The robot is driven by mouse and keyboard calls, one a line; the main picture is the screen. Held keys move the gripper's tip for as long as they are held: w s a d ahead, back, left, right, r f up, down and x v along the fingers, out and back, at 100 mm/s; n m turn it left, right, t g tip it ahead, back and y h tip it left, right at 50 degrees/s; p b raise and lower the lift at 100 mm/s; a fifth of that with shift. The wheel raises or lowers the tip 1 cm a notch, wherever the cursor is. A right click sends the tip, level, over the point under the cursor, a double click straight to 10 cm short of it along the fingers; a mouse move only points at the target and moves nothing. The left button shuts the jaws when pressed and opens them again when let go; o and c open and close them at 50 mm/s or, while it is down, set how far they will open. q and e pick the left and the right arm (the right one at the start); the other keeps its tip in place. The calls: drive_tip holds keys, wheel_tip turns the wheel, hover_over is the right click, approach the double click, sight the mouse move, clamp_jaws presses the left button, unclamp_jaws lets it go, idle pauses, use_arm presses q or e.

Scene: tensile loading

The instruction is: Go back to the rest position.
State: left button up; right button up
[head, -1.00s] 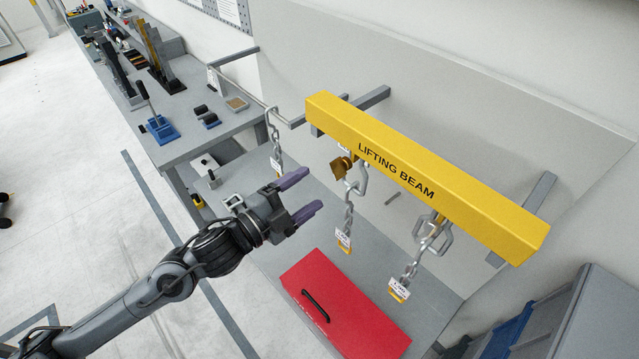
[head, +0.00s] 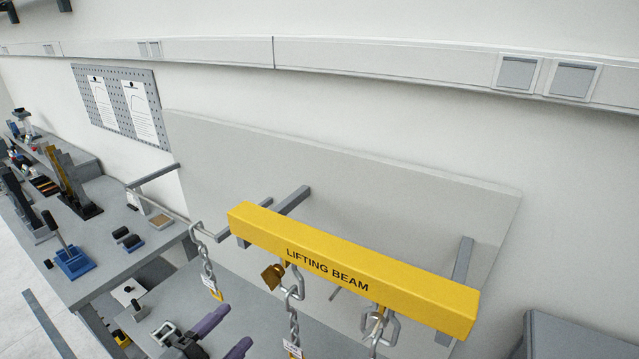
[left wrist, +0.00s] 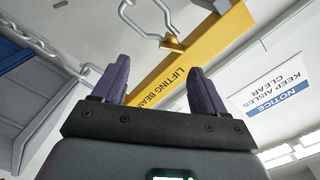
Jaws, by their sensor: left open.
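My left gripper (head: 222,335) is at the bottom of the head view, with purple fingers apart and nothing between them. It is below and left of the yellow lifting beam (head: 350,268). In the left wrist view its two purple fingers (left wrist: 160,85) stand apart, with the lifting beam (left wrist: 190,58) showing beyond them. Chains (head: 292,310) hang from the beam, and the fingers appear apart from them. My right gripper is not in view.
A grey bench (head: 115,240) with tools is at the left. A chain (head: 206,262) hangs from a rail there. A grey panel (head: 390,195) stands behind the beam. A grey cabinet (head: 570,335) is at the lower right.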

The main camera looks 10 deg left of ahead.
use_arm(q)
drive_tip(key=s+f+n+g+y, duration=0.7)
drive_tip(key=s+f+n+g, duration=0.6)
drive_tip(key=s+f, duration=0.95)
wheel_tip(320, 180, up, 11)
drive_tip(key=n+p, duration=0.1)
drive_tip(key=p, duration=1.1)
drive_tip(key=shift+w+f, duration=0.2)
drive_tip(key=shift+w, duration=0.25)
